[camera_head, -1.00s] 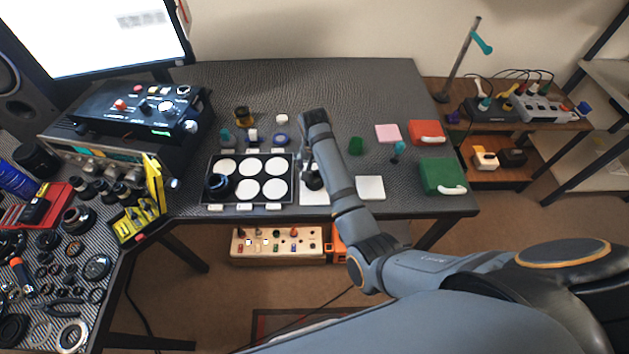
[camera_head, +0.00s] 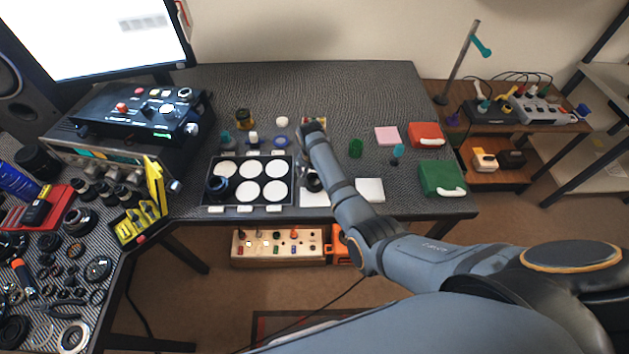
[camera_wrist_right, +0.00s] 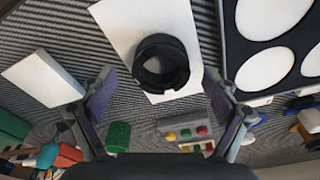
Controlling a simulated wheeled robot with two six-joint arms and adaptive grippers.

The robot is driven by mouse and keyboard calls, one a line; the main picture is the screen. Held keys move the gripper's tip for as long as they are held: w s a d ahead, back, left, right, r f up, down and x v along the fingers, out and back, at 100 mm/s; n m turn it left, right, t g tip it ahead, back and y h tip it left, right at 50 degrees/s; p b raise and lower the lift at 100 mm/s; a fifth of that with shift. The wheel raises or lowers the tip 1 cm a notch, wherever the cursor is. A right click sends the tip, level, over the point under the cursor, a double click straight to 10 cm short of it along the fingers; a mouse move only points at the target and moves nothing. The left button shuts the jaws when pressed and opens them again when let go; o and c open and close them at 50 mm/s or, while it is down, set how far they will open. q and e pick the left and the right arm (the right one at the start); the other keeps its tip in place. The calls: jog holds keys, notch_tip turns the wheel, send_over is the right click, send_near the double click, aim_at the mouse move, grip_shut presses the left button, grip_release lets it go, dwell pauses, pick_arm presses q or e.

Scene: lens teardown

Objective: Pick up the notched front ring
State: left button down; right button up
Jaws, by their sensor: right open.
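The notched front ring is a short black ring with notches in its rim. In the wrist view the ring (camera_wrist_right: 141,56) lies on a white pad (camera_wrist_right: 119,22), and in the head view the ring (camera_head: 314,183) shows partly beside my arm. My right gripper (camera_wrist_right: 158,73) is open and empty, its two fingers apart with the ring between and beyond their tips in the picture. I cannot tell the height left between fingertips and ring. In the head view my right wrist hides most of the gripper. My left gripper is not in view.
A black tray (camera_head: 205,168) with white round pads stands left of the ring, holding a dark lens part (camera_head: 217,186). A white square (camera_head: 370,190) lies to the right. A green cylinder (camera_wrist_right: 118,136) and a small button box (camera_wrist_right: 186,132) show near the fingers.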

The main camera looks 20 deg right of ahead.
jog(key=shift+w+f, duration=0.2)
jog(key=shift+f, duration=0.75)
jog(key=c, duration=1.2)
jog(key=shift+o, duration=0.2)
jog(key=shift+r, duration=0.2)
